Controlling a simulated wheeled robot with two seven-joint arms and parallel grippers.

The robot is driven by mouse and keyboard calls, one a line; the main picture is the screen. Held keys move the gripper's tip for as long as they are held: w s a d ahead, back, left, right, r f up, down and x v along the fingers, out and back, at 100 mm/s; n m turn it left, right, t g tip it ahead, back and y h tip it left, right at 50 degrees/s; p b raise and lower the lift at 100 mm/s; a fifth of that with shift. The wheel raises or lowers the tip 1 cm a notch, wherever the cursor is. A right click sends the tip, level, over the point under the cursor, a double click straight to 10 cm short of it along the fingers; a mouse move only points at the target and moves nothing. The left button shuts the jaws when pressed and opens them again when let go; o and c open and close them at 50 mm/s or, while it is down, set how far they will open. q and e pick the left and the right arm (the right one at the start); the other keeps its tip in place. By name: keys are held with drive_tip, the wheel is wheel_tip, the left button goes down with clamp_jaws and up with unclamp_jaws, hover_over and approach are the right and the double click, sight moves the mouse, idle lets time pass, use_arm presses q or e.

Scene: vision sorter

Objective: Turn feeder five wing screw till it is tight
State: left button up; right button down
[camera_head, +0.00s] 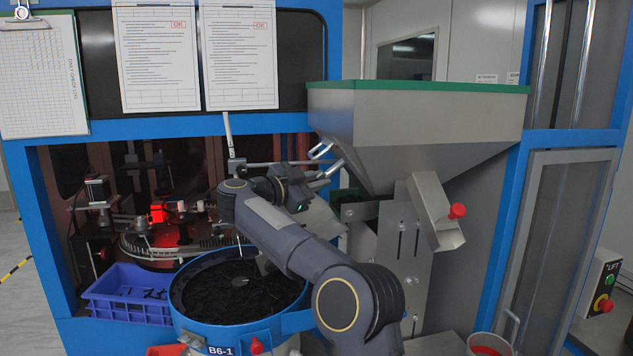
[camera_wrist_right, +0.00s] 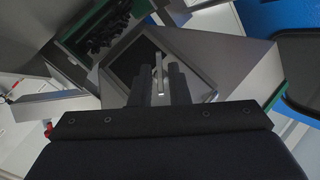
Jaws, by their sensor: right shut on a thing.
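My right gripper (camera_head: 324,172) is at the front of the grey hopper (camera_head: 440,120), just under its sloping left wall. In the right wrist view its two dark fingers (camera_wrist_right: 159,82) are closed around a thin pale metal piece, which looks like the wing screw (camera_wrist_right: 159,66). In the head view the screw is too small and too close to the gripper to make out clearly. Behind the fingers, the wrist view shows a dark opening in a grey metal frame (camera_wrist_right: 206,82). No number five is readable on the feeder. My left gripper is not in view.
A round blue-rimmed bowl (camera_head: 183,315) of black parts stands below my right arm, beside a blue crate (camera_head: 130,310). A chute with a red knob (camera_head: 457,211) hangs right of the gripper. A lit rotary station (camera_head: 155,245) is behind, left.

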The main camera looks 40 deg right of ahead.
drive_tip(key=shift+s+f+t+b, duration=0.1)
drive_tip(key=shift+f+t+b, duration=0.15)
drive_tip(key=shift+b, duration=0.35)
drive_tip(key=shift+s+d+f+m+t+h+b, duration=0.15)
drive_tip(key=shift+t+h+b, duration=0.2)
drive_tip(key=shift+t+b, duration=0.95)
drive_tip(key=shift+a+r+m+t+h+b, duration=0.1)
drive_tip(key=shift+t+h+b, duration=0.5)
drive_tip(key=shift+b, duration=1.25)
drive_tip(key=shift+s+d+f+m+t+h+b, duration=0.1)
drive_tip(key=shift+m+t+h+b, duration=0.05)
drive_tip(key=shift+t+b, duration=1.25)
drive_tip(key=shift+g, duration=0.25)
drive_tip(key=c, duration=1.6)
unclamp_jaws()
